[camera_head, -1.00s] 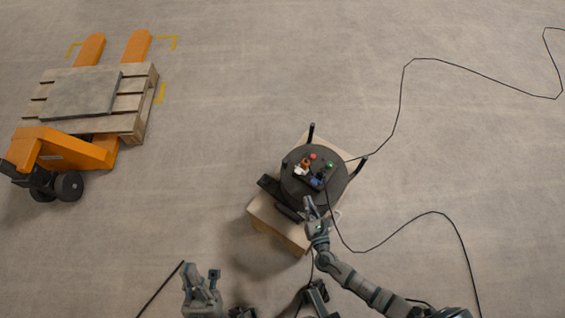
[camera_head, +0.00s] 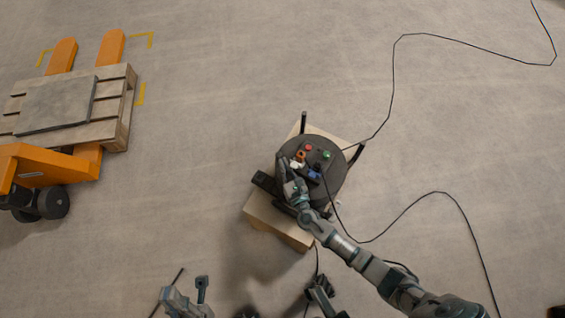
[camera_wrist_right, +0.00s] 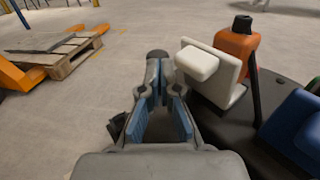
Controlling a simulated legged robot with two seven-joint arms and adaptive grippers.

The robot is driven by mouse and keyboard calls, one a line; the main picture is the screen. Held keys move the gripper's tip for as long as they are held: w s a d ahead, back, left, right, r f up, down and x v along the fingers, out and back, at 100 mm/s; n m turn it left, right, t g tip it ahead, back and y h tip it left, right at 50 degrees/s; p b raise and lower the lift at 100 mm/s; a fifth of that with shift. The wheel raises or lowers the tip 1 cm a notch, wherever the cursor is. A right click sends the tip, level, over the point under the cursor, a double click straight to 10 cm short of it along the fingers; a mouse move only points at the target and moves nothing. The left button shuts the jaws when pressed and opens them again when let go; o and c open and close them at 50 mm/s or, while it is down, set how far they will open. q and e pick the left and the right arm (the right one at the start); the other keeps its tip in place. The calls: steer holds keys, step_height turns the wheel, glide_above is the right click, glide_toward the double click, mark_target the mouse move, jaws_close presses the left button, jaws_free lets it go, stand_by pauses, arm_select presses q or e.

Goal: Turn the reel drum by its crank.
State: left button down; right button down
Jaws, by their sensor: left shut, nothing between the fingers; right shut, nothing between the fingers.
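The dark round reel drum (camera_head: 327,186) stands on a pale wooden base (camera_head: 283,225). Several small coloured parts sit on its top: red, green, orange, white and blue. I cannot make out for certain which part is the crank. My right gripper (camera_head: 282,160) is over the drum's left edge, shut and empty; it also shows in the right wrist view (camera_wrist_right: 158,75). A dark round knob (camera_wrist_right: 157,54) shows at its fingertips; contact is unclear. A white block (camera_wrist_right: 197,64) is just right of the fingers. My left gripper (camera_head: 187,290) is shut and empty low in the picture, away from the drum.
A blue part (camera_wrist_right: 295,135) and an orange part (camera_wrist_right: 236,45) with a dark lever stand close right of my right gripper. Black posts (camera_head: 304,122) rise at the base's edge. A black cable (camera_head: 398,85) runs across the floor. An orange pallet truck (camera_head: 60,165) with a loaded pallet is left.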

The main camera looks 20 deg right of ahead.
steer(key=shift+w+a+r, duration=0.1)
steer(key=shift+w, duration=0.05)
steer(key=shift+w+h, duration=0.15)
steer(key=shift+h, duration=0.15)
